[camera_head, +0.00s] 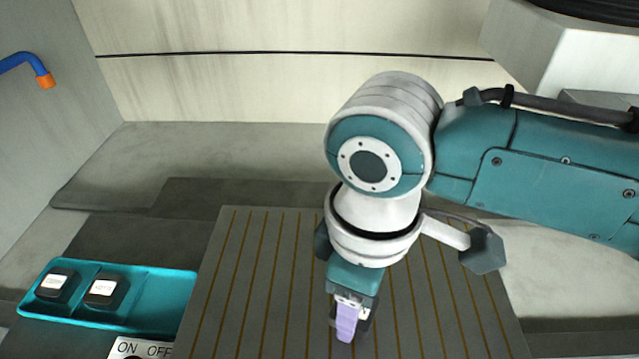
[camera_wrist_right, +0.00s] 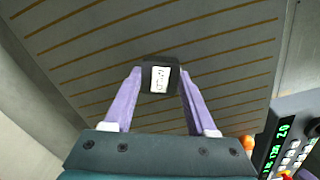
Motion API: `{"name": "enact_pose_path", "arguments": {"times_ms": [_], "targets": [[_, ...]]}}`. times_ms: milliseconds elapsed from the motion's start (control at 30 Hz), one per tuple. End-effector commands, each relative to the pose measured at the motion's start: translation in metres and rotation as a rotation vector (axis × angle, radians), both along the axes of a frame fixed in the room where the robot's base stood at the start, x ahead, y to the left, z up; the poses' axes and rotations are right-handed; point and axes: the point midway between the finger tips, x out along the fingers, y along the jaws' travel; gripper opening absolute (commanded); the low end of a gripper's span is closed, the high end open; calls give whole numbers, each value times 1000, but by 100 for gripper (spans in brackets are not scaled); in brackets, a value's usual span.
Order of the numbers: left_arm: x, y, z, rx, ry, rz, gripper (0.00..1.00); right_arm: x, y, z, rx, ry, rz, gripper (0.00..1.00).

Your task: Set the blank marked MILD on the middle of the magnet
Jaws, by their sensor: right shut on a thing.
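My right gripper (camera_head: 347,322) points down over the magnet, a grey plate with thin brown stripes (camera_head: 255,290). In the right wrist view, the lilac fingers (camera_wrist_right: 161,74) are shut on a small dark blank (camera_wrist_right: 174,84). The striped magnet face (camera_wrist_right: 80,50) lies behind the blank. I cannot tell whether the blank touches it. In the head view the blank is mostly hidden by the gripper. My left gripper is not in view.
A teal tray (camera_head: 160,316) at the lower left holds two dark blanks with white labels, (camera_head: 55,286) and (camera_head: 105,290). An ON/OFF plate (camera_head: 145,348) is beside the magnet. A control panel (camera_wrist_right: 290,140) shows at the right of the wrist view. A blue pipe (camera_head: 22,60) is at the upper left.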

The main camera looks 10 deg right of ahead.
Motion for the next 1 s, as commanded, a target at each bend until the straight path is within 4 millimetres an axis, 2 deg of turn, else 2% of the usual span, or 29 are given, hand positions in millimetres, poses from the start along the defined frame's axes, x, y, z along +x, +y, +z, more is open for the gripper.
{"name": "enact_pose_path", "arguments": {"times_ms": [433, 467, 700, 1000], "targets": [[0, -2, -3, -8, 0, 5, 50, 0, 0, -9, 2, -1, 0, 0], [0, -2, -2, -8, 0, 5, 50, 0, 0, -8, 1, -1, 0, 60], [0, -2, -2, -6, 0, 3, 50, 0, 0, -8, 1, -1, 0, 87], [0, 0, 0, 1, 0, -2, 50, 0, 0, -4, 1, -2, 0, 87]]}}
